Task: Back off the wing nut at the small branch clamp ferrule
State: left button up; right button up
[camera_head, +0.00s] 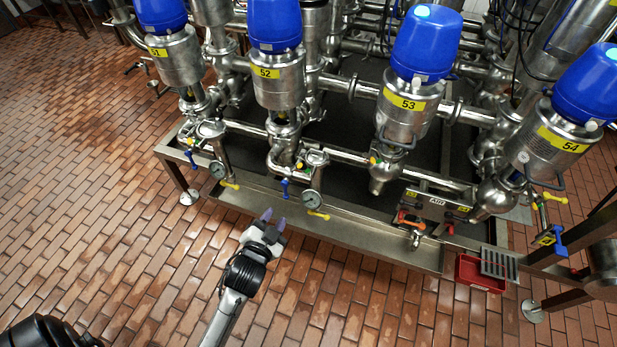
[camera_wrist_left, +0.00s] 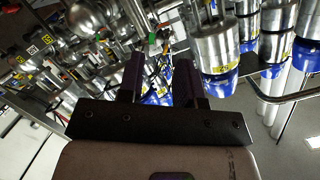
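My left gripper (camera_head: 274,218) reaches in from the bottom of the head view, in front of the frame's front rail. Its two purple-tipped fingers are apart with nothing between them; the gap also shows in the left wrist view (camera_wrist_left: 159,62). Clamp joints sit along these branches, but the wing nut is too small to make out. My right gripper is not in view.
Blue-topped valves stand in a row, labelled 51 (camera_head: 159,53), 52 (camera_head: 266,72), 53 (camera_head: 404,101) and 54 (camera_head: 561,140). The steel front rail (camera_head: 330,237) edges the skid. A red tray (camera_head: 480,273) hangs at the right. The tiled floor in front is clear.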

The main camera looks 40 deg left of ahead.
aim_at(294, 170)
pick_arm(q)
jog(key=shift+w+a+r+m+t+b, duration=0.45)
jog(key=shift+w+a+b, duration=0.2)
jog(key=shift+w, duration=1.6)
jog(key=shift+w+a+r+m+t+b, duration=0.35)
jog(key=shift+w+a+r+b, duration=0.3)
jog(key=shift+w, duration=1.6)
jog(key=shift+w+a+r+m+t+b, duration=0.4)
jog(key=shift+w+a, duration=0.35)
jog(key=shift+w, duration=1.5)
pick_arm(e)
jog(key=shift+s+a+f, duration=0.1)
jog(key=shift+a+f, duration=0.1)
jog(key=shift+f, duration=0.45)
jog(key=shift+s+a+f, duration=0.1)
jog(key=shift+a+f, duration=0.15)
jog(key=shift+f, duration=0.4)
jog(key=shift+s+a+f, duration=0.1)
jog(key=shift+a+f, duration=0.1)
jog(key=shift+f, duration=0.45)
pick_arm(q)
grip_shut()
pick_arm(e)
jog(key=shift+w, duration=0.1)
